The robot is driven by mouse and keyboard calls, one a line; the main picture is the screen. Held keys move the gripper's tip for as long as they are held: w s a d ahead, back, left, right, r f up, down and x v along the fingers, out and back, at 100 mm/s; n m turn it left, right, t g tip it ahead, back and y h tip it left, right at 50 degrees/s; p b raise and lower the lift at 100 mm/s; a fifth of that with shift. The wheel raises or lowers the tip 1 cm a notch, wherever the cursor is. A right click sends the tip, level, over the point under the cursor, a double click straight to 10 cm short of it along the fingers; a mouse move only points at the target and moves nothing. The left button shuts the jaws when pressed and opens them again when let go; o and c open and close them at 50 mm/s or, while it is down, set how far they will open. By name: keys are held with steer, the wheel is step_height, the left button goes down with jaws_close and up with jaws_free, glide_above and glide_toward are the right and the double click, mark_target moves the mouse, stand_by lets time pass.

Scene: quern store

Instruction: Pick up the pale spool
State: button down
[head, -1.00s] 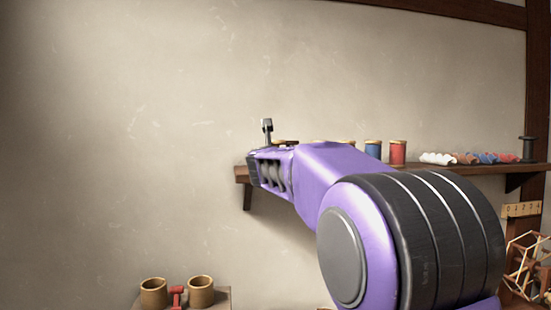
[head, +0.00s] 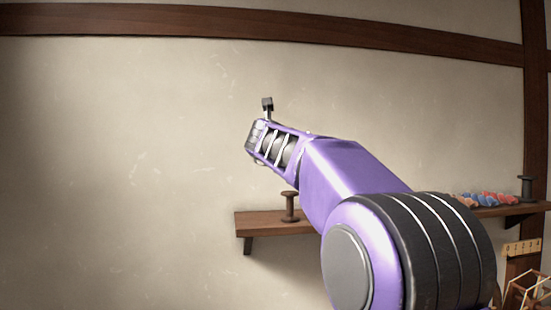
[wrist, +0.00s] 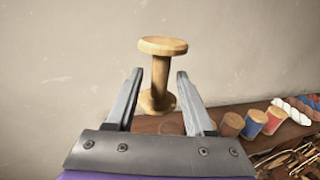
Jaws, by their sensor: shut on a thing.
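The pale spool (wrist: 161,73) is light wood with a wide round top flange, a thin neck and a bottom flange. In the wrist view it stands upright between the two grey fingers of my gripper (wrist: 160,80), which is shut on it. In the head view my arm hides the fingers and the pale spool. A darker brown spool (head: 289,207) stands upright on the wooden shelf (head: 262,222), below my raised wrist.
The shelf also shows in the wrist view (wrist: 165,124), with several coloured spools (wrist: 254,123) on it. Coloured skeins (head: 487,199) and a black spool (head: 526,188) are at the shelf's right. Bare wall fills the left.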

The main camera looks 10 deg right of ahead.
step_height(320, 180, up, 8)
steer(key=shift+w+a+r, duration=0.15)
steer(key=shift+r, duration=0.35)
